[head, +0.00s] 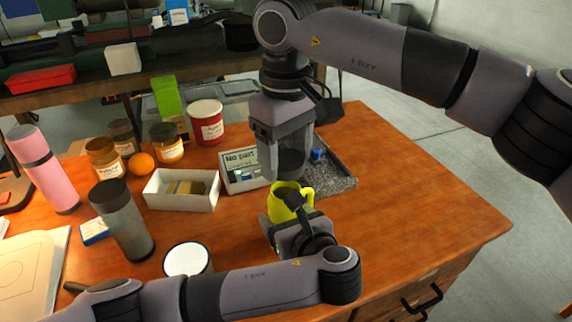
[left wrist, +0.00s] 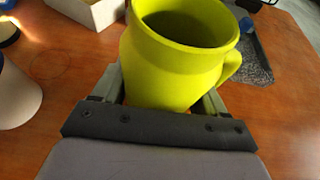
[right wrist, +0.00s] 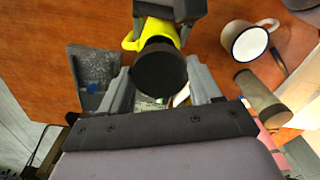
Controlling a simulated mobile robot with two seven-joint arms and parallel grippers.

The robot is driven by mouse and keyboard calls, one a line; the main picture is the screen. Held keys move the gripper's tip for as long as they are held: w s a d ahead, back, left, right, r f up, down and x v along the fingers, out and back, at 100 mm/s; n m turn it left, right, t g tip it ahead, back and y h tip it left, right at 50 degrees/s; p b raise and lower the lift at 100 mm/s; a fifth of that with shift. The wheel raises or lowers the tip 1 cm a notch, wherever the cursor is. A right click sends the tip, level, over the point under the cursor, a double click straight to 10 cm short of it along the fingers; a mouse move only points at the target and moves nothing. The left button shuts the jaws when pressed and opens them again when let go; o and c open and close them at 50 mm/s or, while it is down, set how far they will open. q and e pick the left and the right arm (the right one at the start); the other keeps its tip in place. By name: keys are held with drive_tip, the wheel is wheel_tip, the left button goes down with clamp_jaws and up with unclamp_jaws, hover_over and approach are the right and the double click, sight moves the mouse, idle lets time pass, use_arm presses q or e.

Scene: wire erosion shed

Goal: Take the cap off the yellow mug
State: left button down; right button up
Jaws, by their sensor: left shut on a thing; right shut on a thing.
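The yellow mug (head: 283,203) stands upright near the middle of the wooden table; its handle points right. My left gripper (head: 287,222) is shut on its body, as the left wrist view (left wrist: 163,92) also shows. In that view the mug's mouth (left wrist: 190,20) is open, with no cap on it. My right gripper (head: 284,172) points down above the mug, shut on the dark cap (head: 291,162). The cap (right wrist: 159,68) shows as a dark disc between the fingers in the right wrist view, partly covering the mug (right wrist: 157,30) behind it.
A white box (head: 182,192), a white mug (head: 187,258) and a grey tumbler (head: 125,225) stand to the left. The table's right side is clear.

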use_arm(q)
unclamp_jaws()
